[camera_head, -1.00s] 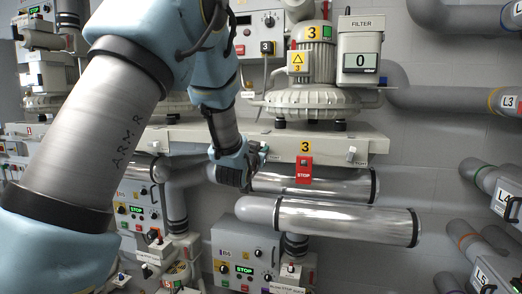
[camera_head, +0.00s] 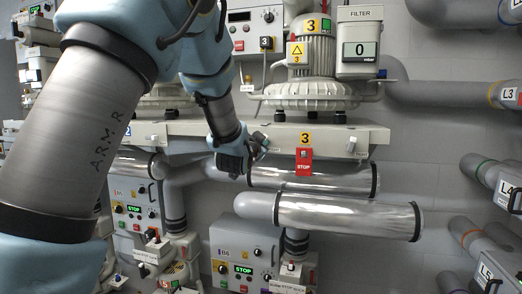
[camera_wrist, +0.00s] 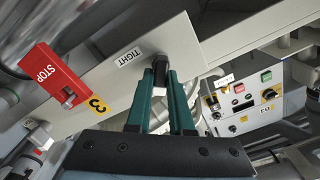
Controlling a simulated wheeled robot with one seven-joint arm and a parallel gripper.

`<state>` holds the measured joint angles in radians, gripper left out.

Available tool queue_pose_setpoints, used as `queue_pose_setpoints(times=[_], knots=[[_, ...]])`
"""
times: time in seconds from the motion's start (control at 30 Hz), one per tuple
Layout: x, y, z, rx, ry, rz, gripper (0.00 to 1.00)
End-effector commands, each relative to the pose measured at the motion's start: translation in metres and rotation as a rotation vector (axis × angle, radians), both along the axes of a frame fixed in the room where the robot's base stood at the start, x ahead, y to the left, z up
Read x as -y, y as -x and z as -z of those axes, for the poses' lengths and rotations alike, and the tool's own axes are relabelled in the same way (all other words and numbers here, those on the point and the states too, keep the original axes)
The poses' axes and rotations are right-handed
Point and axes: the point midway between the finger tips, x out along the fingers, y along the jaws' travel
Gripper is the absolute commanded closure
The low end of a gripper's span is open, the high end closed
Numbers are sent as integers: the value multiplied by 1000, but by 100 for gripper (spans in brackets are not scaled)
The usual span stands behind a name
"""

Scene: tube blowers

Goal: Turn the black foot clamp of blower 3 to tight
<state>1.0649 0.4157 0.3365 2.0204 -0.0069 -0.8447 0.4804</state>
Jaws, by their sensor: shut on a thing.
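Blower 3 (camera_head: 311,92) stands on a pale ledge (camera_head: 345,133) in the head view, with yellow 3 labels on it and below it. My gripper (camera_head: 262,147) is at the front face of the ledge, left of the red STOP tag. In the wrist view my gripper's teal fingers (camera_wrist: 161,82) are closed on the black foot clamp (camera_wrist: 160,66) at the ledge's edge. A white TIGHT label (camera_wrist: 128,58) is beside the clamp. The clamp's exact angle is hard to tell between the fingers. In the head view my gripper hides the clamp.
The red STOP tag (camera_head: 303,161) with a small switch hangs close to my gripper; it also shows in the wrist view (camera_wrist: 55,76). Silver pipes (camera_head: 345,214) run just below the ledge. A control box (camera_head: 242,247) is lower down. Open wall lies right of the ledge.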

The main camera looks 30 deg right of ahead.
Motion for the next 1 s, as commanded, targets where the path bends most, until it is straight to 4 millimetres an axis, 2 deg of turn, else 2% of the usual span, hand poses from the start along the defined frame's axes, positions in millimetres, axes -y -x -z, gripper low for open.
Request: queue_pose_setpoints(times=[0.03, 0.7, 1.0], knots=[[1, 1, 6, 31, -32, 1, 100], [3, 3, 11, 455, -491, 1, 100], [4, 4, 11, 590, -636, 0, 100]])
